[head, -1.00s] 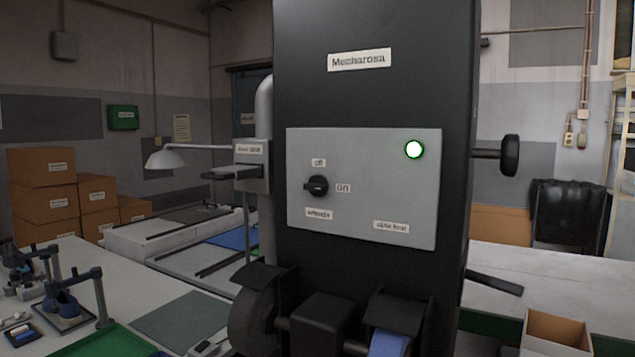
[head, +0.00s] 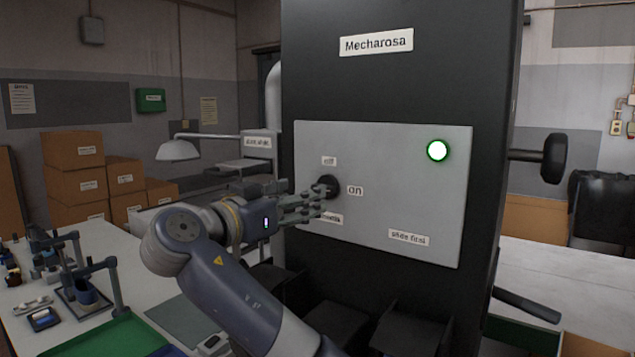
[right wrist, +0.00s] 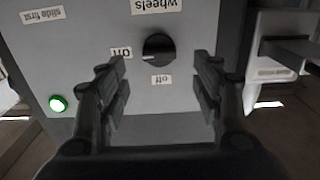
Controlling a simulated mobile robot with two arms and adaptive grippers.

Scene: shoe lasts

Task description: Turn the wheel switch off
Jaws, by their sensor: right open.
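The wheel switch is a black round knob (head: 328,187) on a grey panel (head: 400,205), with "off" above it and "on" to its right in the head view. In the right wrist view, upside down, the knob (right wrist: 159,48) shows a pale mark toward the "on" label (right wrist: 121,53). My right gripper (head: 312,204) is open and empty just in front of the panel, close to the knob. In the right wrist view its fingers (right wrist: 160,78) stand apart on either side, with the knob just beyond the tips. Contact cannot be told. My left gripper is not in view.
A green-ringed lamp (head: 438,151) glows white on the panel; it also shows in the right wrist view (right wrist: 58,104). Dark machine parts (head: 410,322) stick out below the panel. A lamp arm (head: 180,150) and a worktable (head: 110,240) are at left.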

